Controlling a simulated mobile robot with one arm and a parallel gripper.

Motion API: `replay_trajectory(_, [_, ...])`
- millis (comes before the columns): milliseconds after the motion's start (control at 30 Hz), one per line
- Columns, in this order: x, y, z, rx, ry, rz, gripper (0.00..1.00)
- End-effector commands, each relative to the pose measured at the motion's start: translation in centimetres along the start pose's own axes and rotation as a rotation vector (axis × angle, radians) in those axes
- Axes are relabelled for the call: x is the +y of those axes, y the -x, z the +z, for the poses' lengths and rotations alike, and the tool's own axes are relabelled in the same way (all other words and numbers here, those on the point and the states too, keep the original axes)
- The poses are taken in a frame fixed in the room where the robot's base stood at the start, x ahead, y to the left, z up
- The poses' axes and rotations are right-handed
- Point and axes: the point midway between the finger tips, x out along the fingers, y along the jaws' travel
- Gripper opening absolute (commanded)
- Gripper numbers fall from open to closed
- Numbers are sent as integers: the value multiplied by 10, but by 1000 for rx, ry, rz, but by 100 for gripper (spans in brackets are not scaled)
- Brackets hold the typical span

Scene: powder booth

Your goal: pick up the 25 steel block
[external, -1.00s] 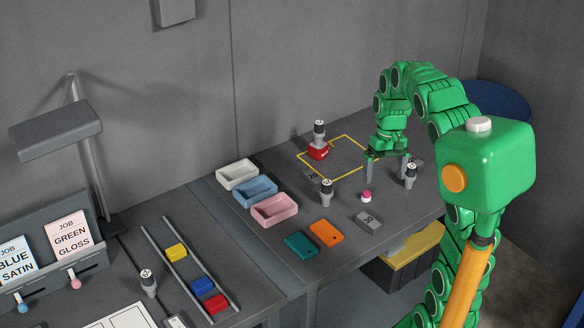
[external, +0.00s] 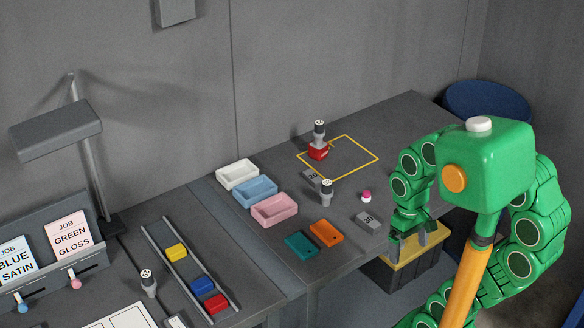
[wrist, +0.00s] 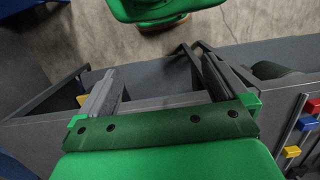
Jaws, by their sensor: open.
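I cannot pick out a block readable as 25. A grey block marked 30 (external: 368,220) lies on the bench near its front edge. Another grey block (external: 312,176) lies by the yellow outline; its label looks like 20 but is small. A third block, seen earlier at the right of the bench, is hidden behind my arm. My gripper (external: 409,252) is open, pointing down by the bench's front edge, to the right of and lower in the picture than the 30 block. In the wrist view, my gripper (wrist: 153,70) has no block between its fingers.
A grey-and-black post (external: 326,191) stands near the 20-like block, with a pink-topped piece (external: 366,196) right of it. Another post stands on a red block (external: 318,152). Teal (external: 301,244) and orange (external: 326,233) plates lie nearby. A yellow-topped bin (external: 412,255) is below the edge.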

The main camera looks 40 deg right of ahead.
Motion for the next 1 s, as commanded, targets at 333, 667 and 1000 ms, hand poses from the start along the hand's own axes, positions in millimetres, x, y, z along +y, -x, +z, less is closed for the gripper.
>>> replay_trajectory(333, [2, -1, 2, 10, 10, 11, 84])
replay_trajectory(667, [2, -1, 2, 9, 10, 10, 68])
replay_trajectory(1000, [3, 29, 5, 19, 8, 12, 68])
